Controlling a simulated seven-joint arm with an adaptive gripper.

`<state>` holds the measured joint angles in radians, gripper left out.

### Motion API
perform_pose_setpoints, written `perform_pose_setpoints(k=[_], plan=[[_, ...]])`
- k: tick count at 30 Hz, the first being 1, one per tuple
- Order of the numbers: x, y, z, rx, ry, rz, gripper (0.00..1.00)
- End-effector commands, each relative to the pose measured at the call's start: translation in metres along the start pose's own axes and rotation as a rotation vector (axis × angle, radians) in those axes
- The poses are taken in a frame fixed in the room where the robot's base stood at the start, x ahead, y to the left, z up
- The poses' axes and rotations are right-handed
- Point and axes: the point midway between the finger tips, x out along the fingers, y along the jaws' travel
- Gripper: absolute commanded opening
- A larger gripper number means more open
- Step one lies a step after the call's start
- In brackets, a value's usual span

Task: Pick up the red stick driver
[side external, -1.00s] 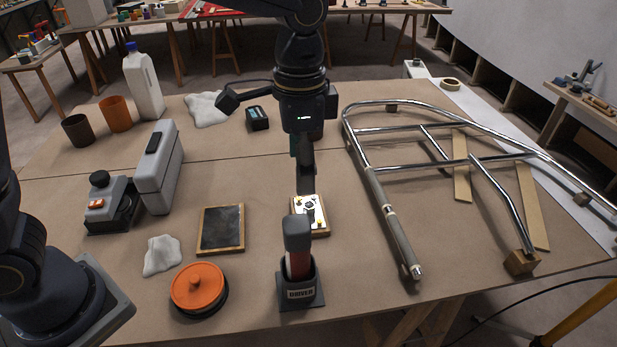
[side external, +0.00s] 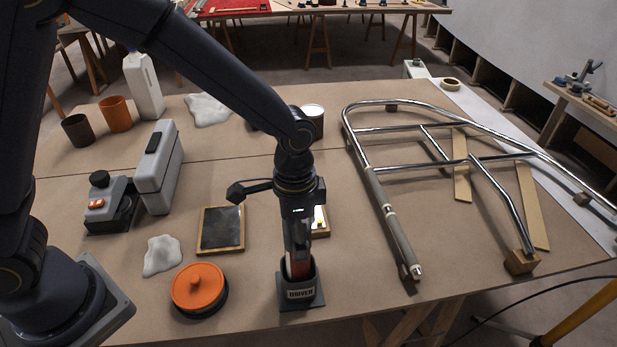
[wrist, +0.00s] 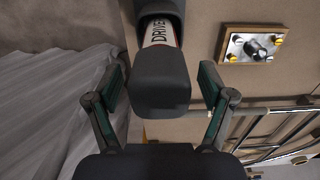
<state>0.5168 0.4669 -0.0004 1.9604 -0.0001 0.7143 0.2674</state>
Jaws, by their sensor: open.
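The red stick driver (side external: 299,267) stands upright in a dark holder (side external: 300,293) labelled DRIVER near the table's front edge. In the side view most of it is hidden by my gripper (side external: 298,240), which is directly over its top. In the wrist view the driver's dark blocky cap (wrist: 162,82) lies between the two open fingers of my gripper (wrist: 160,85), with a visible gap on each side. Part of its label and a red edge show beyond the cap. The fingers do not appear to touch it.
An orange-lidded pot (side external: 198,288) and a dark framed slate (side external: 221,228) are left of the holder. A small panel with knobs (wrist: 252,46) lies close behind it. A chrome tube frame (side external: 385,210) fills the right side. Bare table lies between holder and frame.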

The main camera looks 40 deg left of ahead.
Motion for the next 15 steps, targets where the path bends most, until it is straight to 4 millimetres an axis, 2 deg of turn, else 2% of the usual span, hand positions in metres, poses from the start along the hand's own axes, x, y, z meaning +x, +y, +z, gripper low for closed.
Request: perform_pose_setpoints(k=[6, 15], plan=[[0.0012, 0.0000, 0.0000, 0.000, 0.000, 0.000, 0.81], [0.0008, -0.0001, -0.0001, 0.001, 0.000, 0.000, 0.51]])
